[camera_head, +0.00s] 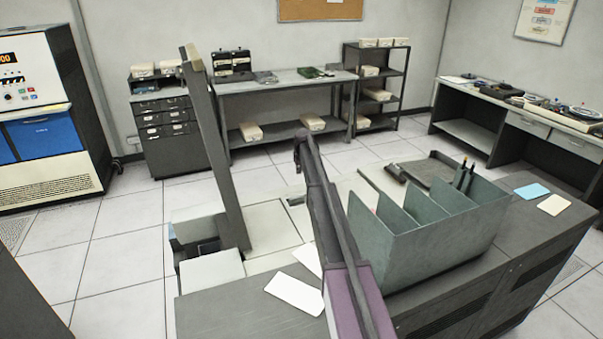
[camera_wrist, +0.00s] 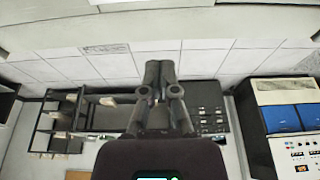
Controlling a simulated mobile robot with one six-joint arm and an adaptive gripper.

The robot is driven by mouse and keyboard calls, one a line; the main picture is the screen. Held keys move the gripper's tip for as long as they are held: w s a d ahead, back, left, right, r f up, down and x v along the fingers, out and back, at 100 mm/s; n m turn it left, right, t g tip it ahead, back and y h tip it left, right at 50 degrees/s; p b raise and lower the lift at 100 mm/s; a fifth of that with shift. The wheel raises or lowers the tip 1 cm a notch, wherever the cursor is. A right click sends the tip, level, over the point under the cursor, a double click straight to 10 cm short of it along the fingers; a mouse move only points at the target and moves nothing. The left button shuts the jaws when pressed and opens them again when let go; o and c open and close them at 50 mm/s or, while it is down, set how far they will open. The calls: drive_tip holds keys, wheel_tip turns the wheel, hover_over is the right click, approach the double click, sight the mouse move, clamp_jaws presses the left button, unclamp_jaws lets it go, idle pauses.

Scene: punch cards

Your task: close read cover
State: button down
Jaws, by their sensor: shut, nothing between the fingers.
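The read cover (camera_head: 218,150) appears to be the tall dark grey panel standing raised in the head view, with its top leaning slightly left. Its foot meets the card machine (camera_head: 272,234), whose pale top and a dark recess lie open beside it. My gripper (camera_head: 299,150) is to the right of the panel in the picture, apart from it, at the far end of my arm. In the wrist view my gripper (camera_wrist: 158,68) has its fingers together and empty. I cannot make out the cover in the wrist view.
A grey divided card rack (camera_head: 430,235) stands on the dark machine top (camera_head: 235,312) to the right of my arm. White cards (camera_head: 295,293) lie by my arm; blue (camera_head: 532,190) and cream (camera_head: 554,204) cards lie beyond the rack. Benches and shelves stand along the walls.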

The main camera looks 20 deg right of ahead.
drive_tip(key=b, duration=0.8)
hover_over(296, 194)
drive_tip(key=shift+s+d+f, duration=0.1)
drive_tip(key=shift+d+f, duration=0.05)
drive_tip(key=shift+f, duration=1.9)
drive_tip(key=shift+d+f, duration=0.1)
drive_tip(key=shift+f, duration=1.9)
drive_tip(key=shift+f+b, duration=1.75)
drive_tip(key=shift+f, duration=0.2)
